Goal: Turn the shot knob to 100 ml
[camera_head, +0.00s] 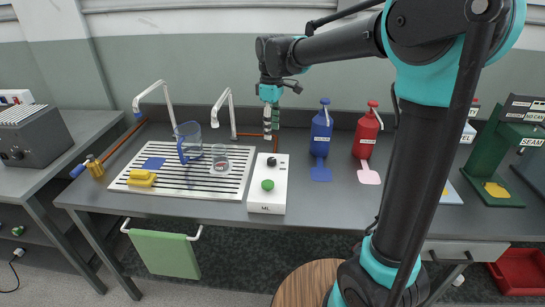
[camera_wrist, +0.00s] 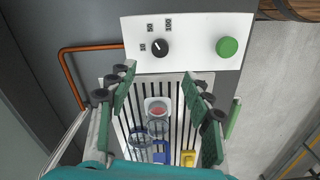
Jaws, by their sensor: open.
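The shot knob (camera_head: 271,161) is a small black dial on the rear part of a white box (camera_head: 267,205). In the wrist view the knob (camera_wrist: 159,46) has a short white pointer mark that seems to lean to the upper left, towards the 50 label. Labels 50 and 100 and a smaller one, which looks like 10, stand around it. A green button (camera_head: 267,185) sits on the same box. My gripper (camera_head: 271,125) points down above and behind the box. In the wrist view my gripper (camera_wrist: 158,78) is open and empty, apart from the knob.
A slotted drain tray (camera_head: 205,188) left of the box carries a blue jug (camera_head: 189,145), a clear cup (camera_head: 221,160) and yellow sponges (camera_head: 142,178). Two taps rise behind. Blue (camera_head: 321,133) and red (camera_head: 367,133) dispensers stand right. Bare bench lies between box and dispensers.

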